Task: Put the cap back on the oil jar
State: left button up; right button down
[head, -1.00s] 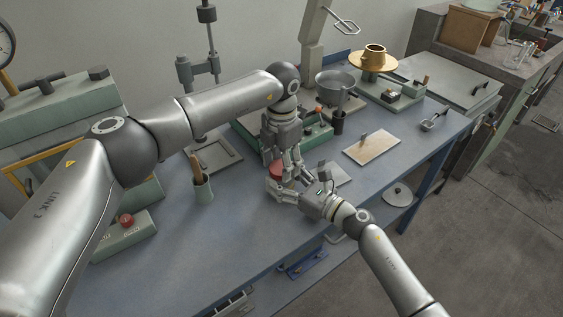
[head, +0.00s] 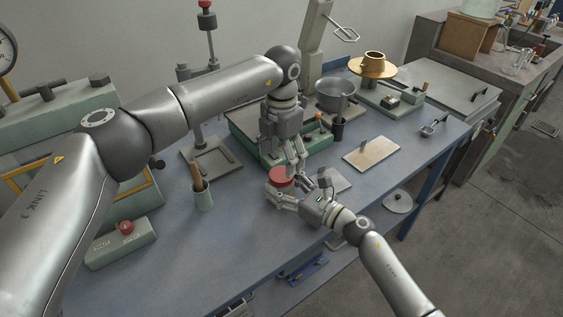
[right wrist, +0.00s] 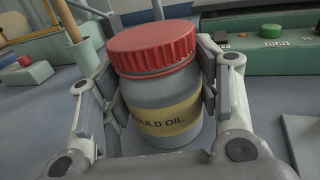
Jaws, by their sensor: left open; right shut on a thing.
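The oil jar (right wrist: 160,112) is grey with a tan "MOULD OIL" label and stands upright on the bench. The red ribbed cap (right wrist: 153,46) sits on top of the jar's mouth; whether it is screwed tight I cannot tell. The cap also shows in the head view (head: 279,175). My right gripper (head: 287,194) is shut around the jar's body, with a finger on each side in the right wrist view. My left gripper (head: 284,163) is open and empty, pointing down just above and behind the cap. It does not show in the right wrist view.
A green machine base (head: 310,146) stands close behind the jar. A grey cup with a wooden-handled tool (head: 203,196) is to the left. A board (head: 371,154) and a small grey plate (head: 333,181) lie to the right.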

aim_at(281, 173)
pick_arm(q)
jog(key=shift+c, duration=0.2)
pick_arm(e)
jog(key=shift+f, duration=0.1)
pick_arm(q)
jog(key=shift+r+n, duration=1.7)
jog(key=shift+n, duration=0.1)
jog(key=shift+f, duration=0.1)
jog(key=shift+f, duration=3.95)
jog(key=shift+c, duration=0.4)
jog(key=c, duration=1)
